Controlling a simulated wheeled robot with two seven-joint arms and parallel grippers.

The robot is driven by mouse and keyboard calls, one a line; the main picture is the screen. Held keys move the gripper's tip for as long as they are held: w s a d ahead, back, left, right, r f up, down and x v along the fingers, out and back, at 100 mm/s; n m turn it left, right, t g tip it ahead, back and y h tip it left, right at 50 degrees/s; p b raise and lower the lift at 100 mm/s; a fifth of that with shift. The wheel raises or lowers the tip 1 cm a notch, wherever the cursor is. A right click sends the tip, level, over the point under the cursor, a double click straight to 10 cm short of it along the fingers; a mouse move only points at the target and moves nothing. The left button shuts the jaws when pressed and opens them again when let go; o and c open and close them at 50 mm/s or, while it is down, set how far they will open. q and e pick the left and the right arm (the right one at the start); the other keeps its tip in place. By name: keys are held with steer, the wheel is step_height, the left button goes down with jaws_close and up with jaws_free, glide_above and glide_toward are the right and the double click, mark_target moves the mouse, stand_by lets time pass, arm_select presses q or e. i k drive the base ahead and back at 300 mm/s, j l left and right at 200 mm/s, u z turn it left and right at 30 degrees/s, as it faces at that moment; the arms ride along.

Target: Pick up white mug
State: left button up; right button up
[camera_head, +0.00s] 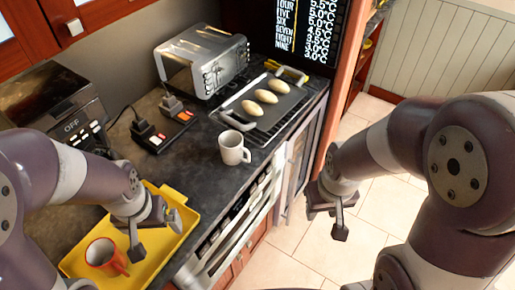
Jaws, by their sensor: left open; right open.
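The white mug (233,148) stands upright on the dark counter, near its front edge and left of the black tray with the pale oval items. My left gripper (155,236) is open and empty, above the yellow tray, to the lower left of the white mug. My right gripper (331,222) is open and empty, in front of the counter over the tiled floor, to the lower right of the mug. Neither gripper touches the mug.
A yellow tray (180,192) holds an orange-red mug (105,257). A silver toaster (203,62), a power strip (165,130) with plugs and a dark appliance (60,105) stand toward the back. A black tray (236,118) holds several pale oval items (266,95). Counter left of the white mug is clear.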

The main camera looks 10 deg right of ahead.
mark_target(232, 148)
steer(key=i+l+u, duration=0.15)
steer(key=i+l, duration=0.15)
steer(key=i+l+u, duration=0.2)
steer(key=l, duration=0.3)
steer(key=i+l+u, duration=0.15)
steer(key=i+l, duration=0.2)
steer(key=l, duration=0.15)
